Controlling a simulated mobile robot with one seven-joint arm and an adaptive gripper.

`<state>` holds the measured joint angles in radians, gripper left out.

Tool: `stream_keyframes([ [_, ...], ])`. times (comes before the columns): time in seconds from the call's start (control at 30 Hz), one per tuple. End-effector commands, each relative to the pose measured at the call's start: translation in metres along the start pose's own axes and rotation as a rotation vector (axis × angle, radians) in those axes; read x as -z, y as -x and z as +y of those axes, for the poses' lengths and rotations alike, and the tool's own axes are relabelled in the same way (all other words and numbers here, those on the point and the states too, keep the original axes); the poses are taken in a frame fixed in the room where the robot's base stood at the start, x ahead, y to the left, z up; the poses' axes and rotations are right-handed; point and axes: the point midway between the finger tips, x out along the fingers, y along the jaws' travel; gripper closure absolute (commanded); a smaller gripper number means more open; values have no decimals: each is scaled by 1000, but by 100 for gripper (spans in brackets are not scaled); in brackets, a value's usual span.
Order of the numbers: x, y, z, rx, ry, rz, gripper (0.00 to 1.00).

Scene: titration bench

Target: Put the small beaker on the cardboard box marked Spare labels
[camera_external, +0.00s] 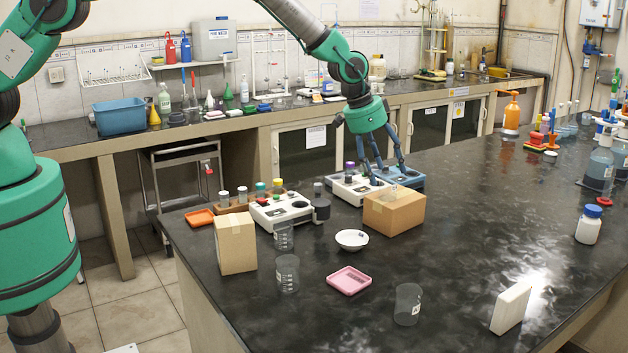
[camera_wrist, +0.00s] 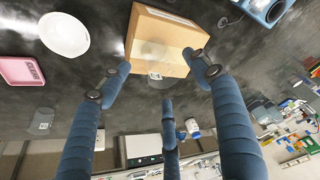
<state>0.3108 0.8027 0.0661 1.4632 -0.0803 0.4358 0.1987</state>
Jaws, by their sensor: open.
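The small beaker (camera_external: 389,193) is clear and hard to make out. It appears to stand upright on top of the brown cardboard box (camera_external: 394,214), apart from the bench top. In the wrist view the beaker (camera_wrist: 154,58) shows against the taped box (camera_wrist: 165,30), with a pale mark on its side. The writing on the box is too small to read. My gripper (camera_external: 384,170) has blue fingers, open, spread around and above the beaker. In the wrist view the open fingertips (camera_wrist: 160,86) stand apart from the glass. Contact is not visible.
A white bowl (camera_external: 352,240) and pink tray (camera_external: 349,281) lie left of the box. Glass beakers stand nearby (camera_external: 288,274), (camera_external: 408,305). A taller carton (camera_external: 236,246) is at left, instruments (camera_external: 281,209) behind.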

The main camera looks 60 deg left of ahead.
Motion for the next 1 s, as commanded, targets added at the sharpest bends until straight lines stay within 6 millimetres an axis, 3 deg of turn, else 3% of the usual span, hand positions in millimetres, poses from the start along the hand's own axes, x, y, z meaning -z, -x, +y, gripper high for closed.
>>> stream_keyframes([
  [0.5, 1, 70, 0, 0, 0, 1, 37],
  [0.73, 0, 84, 0, 0, 0, 0, 37],
  [1.0, 0, 86, 0, 0, 0, 0, 37],
])
